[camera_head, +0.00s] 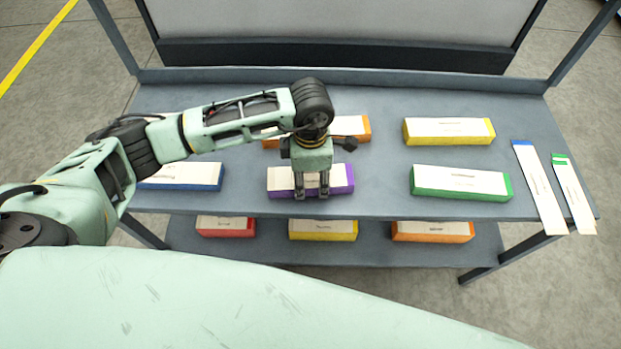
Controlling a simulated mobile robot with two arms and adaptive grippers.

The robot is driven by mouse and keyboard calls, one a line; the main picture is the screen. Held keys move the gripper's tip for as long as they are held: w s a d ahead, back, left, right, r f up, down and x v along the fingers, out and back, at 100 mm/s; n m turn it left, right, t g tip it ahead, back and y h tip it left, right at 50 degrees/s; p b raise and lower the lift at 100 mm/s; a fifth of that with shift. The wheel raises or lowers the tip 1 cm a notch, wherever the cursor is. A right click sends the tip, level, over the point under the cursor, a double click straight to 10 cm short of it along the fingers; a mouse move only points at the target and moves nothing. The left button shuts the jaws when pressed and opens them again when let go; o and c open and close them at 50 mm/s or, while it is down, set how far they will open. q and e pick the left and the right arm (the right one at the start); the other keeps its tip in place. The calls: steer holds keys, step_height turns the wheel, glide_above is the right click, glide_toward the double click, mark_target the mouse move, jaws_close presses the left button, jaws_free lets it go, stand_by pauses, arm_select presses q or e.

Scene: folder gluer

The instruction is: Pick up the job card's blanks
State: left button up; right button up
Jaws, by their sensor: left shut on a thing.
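My left gripper (312,192) reaches in from the left, points down and is shut on the purple bundle of blanks (341,179) at the middle front of the upper shelf. The bundle has a pale label top, and the fingers cover part of it. Whether it is lifted off the shelf I cannot tell. Two long pale cards lie at the shelf's right end, a blue-topped card (540,190) and a green-topped card (573,190); their print is too small to read. My right gripper is not in view.
The upper shelf (380,207) also holds a blue bundle (185,176), a green bundle (460,182), a yellow bundle (448,131) and an orange bundle (350,128) behind my wrist. The lower shelf holds red (225,227), yellow (323,230) and orange (432,231) bundles.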

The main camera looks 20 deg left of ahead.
arm_select(q)
steer(key=c, duration=0.7)
